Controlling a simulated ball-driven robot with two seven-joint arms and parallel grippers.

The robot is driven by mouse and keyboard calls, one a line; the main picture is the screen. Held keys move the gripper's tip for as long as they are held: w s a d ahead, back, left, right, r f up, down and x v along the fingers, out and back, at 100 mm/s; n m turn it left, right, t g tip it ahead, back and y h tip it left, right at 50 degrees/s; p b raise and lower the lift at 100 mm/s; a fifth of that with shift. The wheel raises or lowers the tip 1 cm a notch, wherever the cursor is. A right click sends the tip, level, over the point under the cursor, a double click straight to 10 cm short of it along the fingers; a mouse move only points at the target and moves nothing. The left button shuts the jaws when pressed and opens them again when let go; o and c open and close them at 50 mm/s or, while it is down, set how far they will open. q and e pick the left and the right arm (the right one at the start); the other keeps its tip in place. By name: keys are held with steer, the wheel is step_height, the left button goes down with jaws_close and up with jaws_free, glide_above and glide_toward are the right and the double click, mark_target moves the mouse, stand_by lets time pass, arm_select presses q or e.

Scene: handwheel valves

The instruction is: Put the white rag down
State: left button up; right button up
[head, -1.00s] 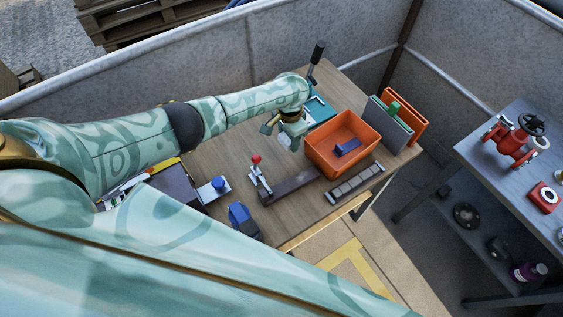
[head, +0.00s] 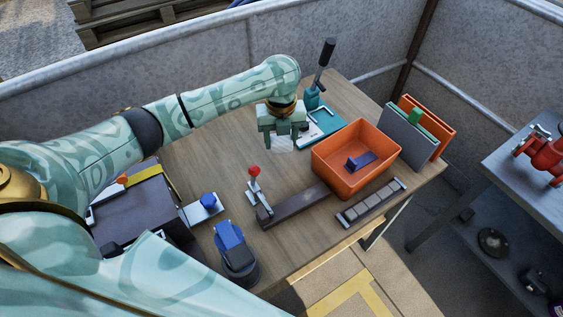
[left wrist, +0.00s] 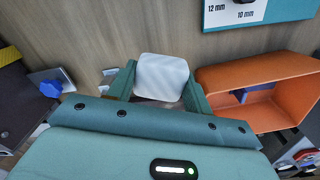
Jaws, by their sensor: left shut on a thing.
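The white rag (left wrist: 162,77) is a small pale square pad between the fingers of my left gripper (left wrist: 158,88) in the left wrist view. In the head view the rag (head: 283,144) shows just under the left gripper (head: 282,135), which is shut on it and points down over the wooden table (head: 215,160). I cannot tell whether the rag touches the table. My right gripper is in neither view.
An orange bin (head: 343,178) holding a blue piece stands right of the gripper. A teal tray (head: 318,124) is behind it. A red-knobbed lever clamp (head: 255,180) stands in front. Bare wood lies left of the gripper.

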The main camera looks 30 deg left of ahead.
mark_target(281, 138)
arm_select(q)
step_height(281, 138, down, 8)
steer(key=b, duration=0.4)
steer(key=shift+f, duration=0.25)
steer(key=shift+r, duration=0.15)
steer(key=o, duration=0.9)
steer(key=shift+o, duration=0.2)
step_height(281, 138, up, 12)
steer(key=p, duration=0.6)
steer(key=shift+p, duration=0.35)
